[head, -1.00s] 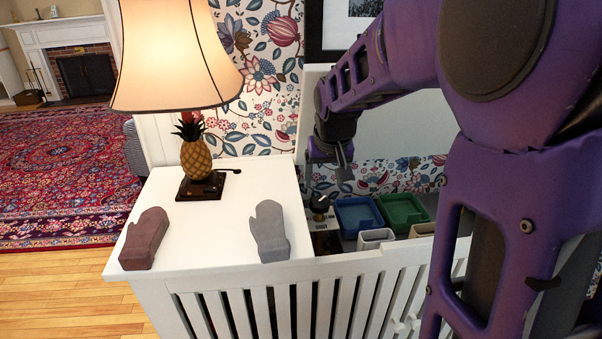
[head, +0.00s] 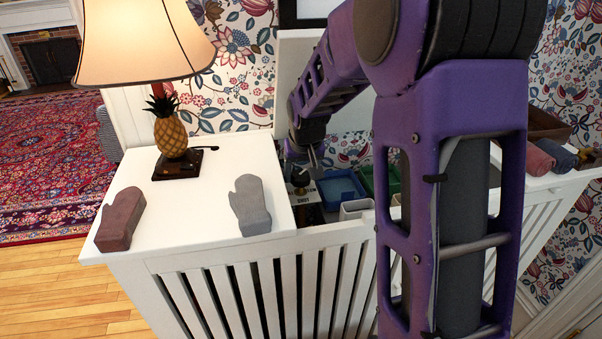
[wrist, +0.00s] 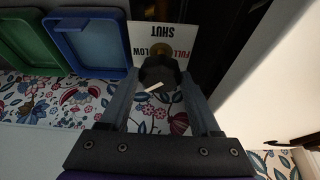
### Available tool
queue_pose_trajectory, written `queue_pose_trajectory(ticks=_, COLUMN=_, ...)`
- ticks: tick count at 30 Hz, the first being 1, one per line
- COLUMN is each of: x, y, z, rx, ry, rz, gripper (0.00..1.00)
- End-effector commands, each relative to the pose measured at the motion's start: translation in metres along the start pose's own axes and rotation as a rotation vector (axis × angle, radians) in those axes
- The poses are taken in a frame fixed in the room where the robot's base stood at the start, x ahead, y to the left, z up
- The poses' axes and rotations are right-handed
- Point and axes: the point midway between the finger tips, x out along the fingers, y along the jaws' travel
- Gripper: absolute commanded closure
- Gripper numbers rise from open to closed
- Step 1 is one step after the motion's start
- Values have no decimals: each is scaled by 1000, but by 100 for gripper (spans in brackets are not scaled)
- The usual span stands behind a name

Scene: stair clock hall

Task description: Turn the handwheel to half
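The handwheel (head: 299,181) is a small dark knob in the open compartment of the white cabinet. In the wrist view the handwheel (wrist: 160,72) has a brass-coloured centre behind it and a pale mark on its near side. A white label plate (wrist: 176,40) behind it reads "SHUT", "FULL" and "LOW", upside down, and is partly covered by the wheel. My gripper (wrist: 162,82) is open, with one finger on each side of the wheel. I cannot tell whether the fingers touch it. In the head view my gripper (head: 315,160) is just above and right of the wheel.
Blue (head: 340,188) and green (head: 382,182) trays sit right of the wheel. The raised white lid (head: 300,75) stands behind. A lamp (head: 172,135) and two mitts (head: 120,220), (head: 250,205) occupy the left top. Rolled cloths (head: 556,155) lie at right.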

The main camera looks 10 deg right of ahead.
Motion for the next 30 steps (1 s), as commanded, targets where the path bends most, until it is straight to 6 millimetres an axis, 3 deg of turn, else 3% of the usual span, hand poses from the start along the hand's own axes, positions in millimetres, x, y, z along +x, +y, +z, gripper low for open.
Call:
queue_pose_trajectory(ticks=1, x=0, y=0, z=0, rx=0, ry=0, rz=0, gripper=49)
queue_pose_trajectory(ticks=8, x=0, y=0, z=0, rx=0, ry=0, rz=0, gripper=91)
queue_pose_trajectory(ticks=20, x=-2, y=2, z=0, rx=-72, ry=-2, rz=-31, gripper=92)
queue_pose_trajectory(ticks=30, x=-1, y=5, z=-1, rx=-311, ry=-2, rz=-133, gripper=92)
